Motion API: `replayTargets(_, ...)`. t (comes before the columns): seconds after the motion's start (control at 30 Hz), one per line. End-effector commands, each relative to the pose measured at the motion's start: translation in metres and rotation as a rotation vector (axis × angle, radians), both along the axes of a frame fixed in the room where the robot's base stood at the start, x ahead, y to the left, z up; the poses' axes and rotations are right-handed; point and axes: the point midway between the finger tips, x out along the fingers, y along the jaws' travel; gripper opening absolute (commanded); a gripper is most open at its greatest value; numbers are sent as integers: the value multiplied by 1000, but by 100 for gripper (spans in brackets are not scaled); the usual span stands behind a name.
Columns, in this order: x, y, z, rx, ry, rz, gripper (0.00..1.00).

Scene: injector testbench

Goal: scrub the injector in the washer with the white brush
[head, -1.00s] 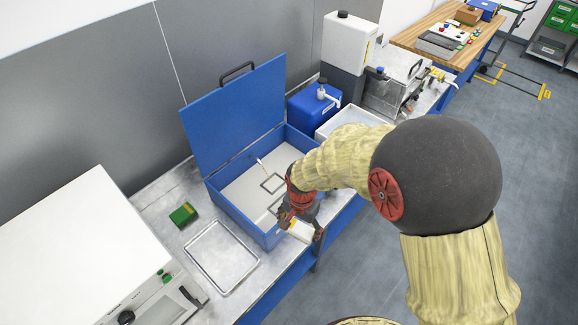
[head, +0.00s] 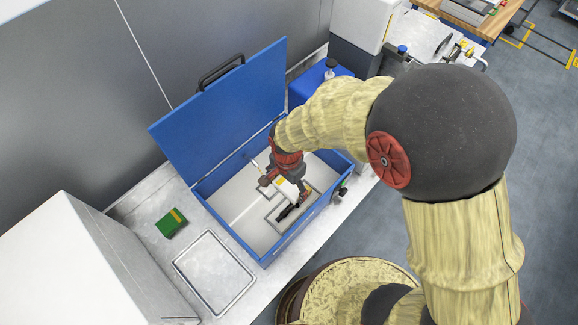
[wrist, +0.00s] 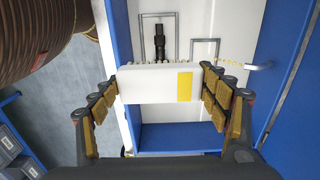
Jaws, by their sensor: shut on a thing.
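The white brush (wrist: 150,86) with a yellow patch is held across my gripper (wrist: 163,86) in the wrist view, its bristle side facing away from me. My gripper also shows in the head view (head: 284,186), over the inside of the washer, shut on the brush (head: 291,190). The washer (head: 229,232) is a blue box with its lid raised. The dark injector (head: 287,213) is inside it, close to the brush. In the wrist view the injector (wrist: 160,43) is just beyond the brush; its near end is hidden, so I cannot tell whether they touch.
The raised blue lid (head: 225,110) stands behind the washer. Thin frames (wrist: 205,41) rise from the washer floor, with a pale nozzle (wrist: 258,66) at the side.

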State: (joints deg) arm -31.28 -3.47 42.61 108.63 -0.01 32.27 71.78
Motion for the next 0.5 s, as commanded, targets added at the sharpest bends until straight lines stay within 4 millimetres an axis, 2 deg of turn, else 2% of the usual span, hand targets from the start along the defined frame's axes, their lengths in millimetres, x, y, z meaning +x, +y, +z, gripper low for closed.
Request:
replayTargets(0.27,0,0,-12,0,0,0,55)
replayTargets(0.5,0,0,-35,-1,1,0,55)
